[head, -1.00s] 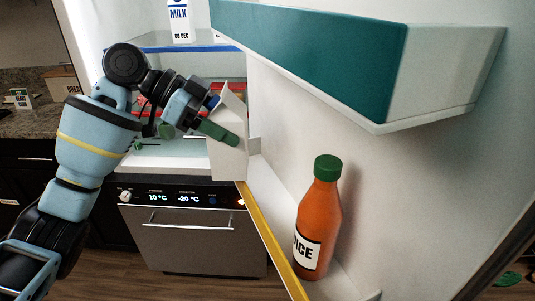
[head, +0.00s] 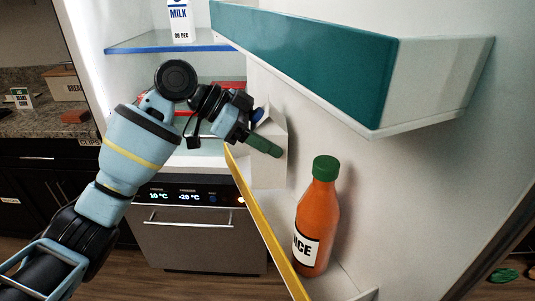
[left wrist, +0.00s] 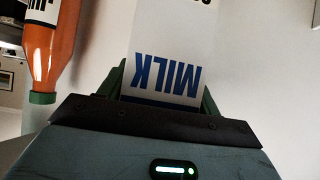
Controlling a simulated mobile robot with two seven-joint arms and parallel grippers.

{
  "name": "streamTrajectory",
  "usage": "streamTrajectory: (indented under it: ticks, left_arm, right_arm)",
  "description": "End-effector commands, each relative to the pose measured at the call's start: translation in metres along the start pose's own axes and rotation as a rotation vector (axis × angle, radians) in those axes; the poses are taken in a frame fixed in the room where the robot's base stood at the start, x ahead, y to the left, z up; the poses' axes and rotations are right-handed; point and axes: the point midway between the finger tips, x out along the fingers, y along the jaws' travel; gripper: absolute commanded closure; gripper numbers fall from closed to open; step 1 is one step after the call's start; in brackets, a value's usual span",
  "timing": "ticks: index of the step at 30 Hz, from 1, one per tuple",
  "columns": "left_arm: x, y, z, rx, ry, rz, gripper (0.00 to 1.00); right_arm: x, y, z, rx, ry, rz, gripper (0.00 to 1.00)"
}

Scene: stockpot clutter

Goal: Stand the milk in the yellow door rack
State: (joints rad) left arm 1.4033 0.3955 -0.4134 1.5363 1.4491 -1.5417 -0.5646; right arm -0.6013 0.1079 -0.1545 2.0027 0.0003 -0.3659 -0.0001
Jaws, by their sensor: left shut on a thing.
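My left gripper (head: 262,140) is shut on a white milk carton (head: 270,168). The carton is upright or nearly so, with its lower part behind the yellow-fronted door rack's rail (head: 262,222), at the rack's far end. Whether its base touches the rack floor is hidden. In the left wrist view the carton (left wrist: 172,50) shows blue MILK lettering, upside down, between the green fingers. My right gripper is not in view.
An orange juice bottle (head: 315,225) with a green cap stands in the same rack, nearer me. A teal-fronted rack (head: 310,55) juts out above. Another milk carton (head: 180,22) stands on a fridge shelf (head: 140,46) at the back.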

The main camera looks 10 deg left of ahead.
Motion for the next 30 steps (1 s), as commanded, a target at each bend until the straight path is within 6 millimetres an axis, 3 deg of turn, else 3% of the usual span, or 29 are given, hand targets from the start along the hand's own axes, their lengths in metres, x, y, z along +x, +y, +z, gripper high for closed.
streamTrajectory:
  ticks: [11, 23, 24, 26, 30]
  left_arm:
    - [0.022, 0.000, 0.033, 0.000, 0.005, -0.002, 0.89]
    - [0.025, 0.000, 0.036, 0.002, 0.005, -0.003, 0.89]
    - [0.026, 0.000, 0.039, 0.000, -0.001, 0.000, 0.35]
    - [0.026, 0.000, 0.039, 0.000, -0.001, -0.001, 0.27]
    - [0.026, 0.000, 0.039, 0.000, -0.001, 0.000, 0.27]
  right_arm:
    - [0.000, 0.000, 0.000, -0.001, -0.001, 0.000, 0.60]
    - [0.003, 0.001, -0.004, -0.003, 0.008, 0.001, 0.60]
    - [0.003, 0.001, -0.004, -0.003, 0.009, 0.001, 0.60]
    - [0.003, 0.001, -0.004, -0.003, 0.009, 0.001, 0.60]
    - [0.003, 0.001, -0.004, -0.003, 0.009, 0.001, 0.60]
